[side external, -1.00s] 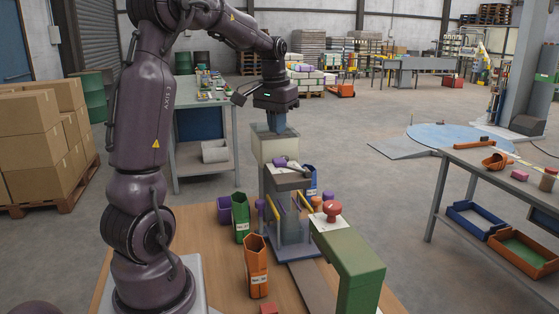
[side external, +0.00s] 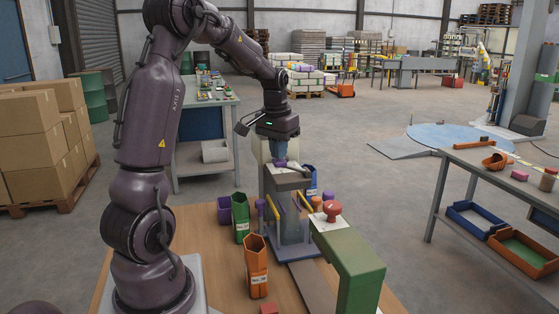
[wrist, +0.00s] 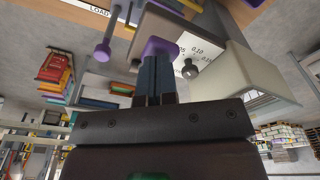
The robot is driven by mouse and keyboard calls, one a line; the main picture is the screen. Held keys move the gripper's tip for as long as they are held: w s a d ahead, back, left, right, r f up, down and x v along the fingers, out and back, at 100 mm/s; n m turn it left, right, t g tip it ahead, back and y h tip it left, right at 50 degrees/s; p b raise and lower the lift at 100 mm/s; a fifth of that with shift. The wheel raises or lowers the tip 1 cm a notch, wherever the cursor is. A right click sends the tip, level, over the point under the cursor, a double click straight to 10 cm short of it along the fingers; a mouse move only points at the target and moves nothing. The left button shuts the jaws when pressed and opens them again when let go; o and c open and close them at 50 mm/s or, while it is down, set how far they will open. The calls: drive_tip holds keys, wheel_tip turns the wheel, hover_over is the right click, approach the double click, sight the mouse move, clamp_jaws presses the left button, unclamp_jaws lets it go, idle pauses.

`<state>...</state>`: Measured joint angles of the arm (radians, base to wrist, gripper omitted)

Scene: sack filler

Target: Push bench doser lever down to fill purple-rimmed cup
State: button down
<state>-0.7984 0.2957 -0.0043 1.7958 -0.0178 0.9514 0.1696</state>
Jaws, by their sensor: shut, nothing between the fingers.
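The bench doser (side external: 291,185) is a grey stand on the wooden bench with a pale hopper (side external: 262,150) behind. Its lever ends in a purple grip (wrist: 160,47), which shows in the wrist view right at my fingertips. My gripper (side external: 281,160) points down over the top of the doser, with its blue fingers shut and empty. The fingertips are at the purple grip; I cannot tell whether they press on it. A clear, cup-like shape (side external: 291,229) stands low inside the doser frame; I cannot make out a purple rim on it.
Green (side external: 240,217) and orange (side external: 256,266) bins stand left of and before the doser. A blue bin (side external: 311,181) is behind it. A purple-topped post (wrist: 102,52) is beside the grip.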

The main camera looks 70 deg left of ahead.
drive_tip(key=shift+f, duration=0.1)
drive_tip(key=shift+f, duration=1.5)
drive_tip(key=shift+s+d+r, duration=0.3)
drive_tip(key=shift+s+d, duration=0.2)
drive_tip(key=shift+s, duration=0.1)
drive_tip(key=shift+s+d+r, duration=0.25)
drive_tip(key=shift+s+d, duration=0.2)
drive_tip(key=shift+s, duration=0.15)
wheel_tip(320, 180, up, 13)
drive_tip(key=s, duration=0.1)
drive_tip(key=shift+d, duration=0.35)
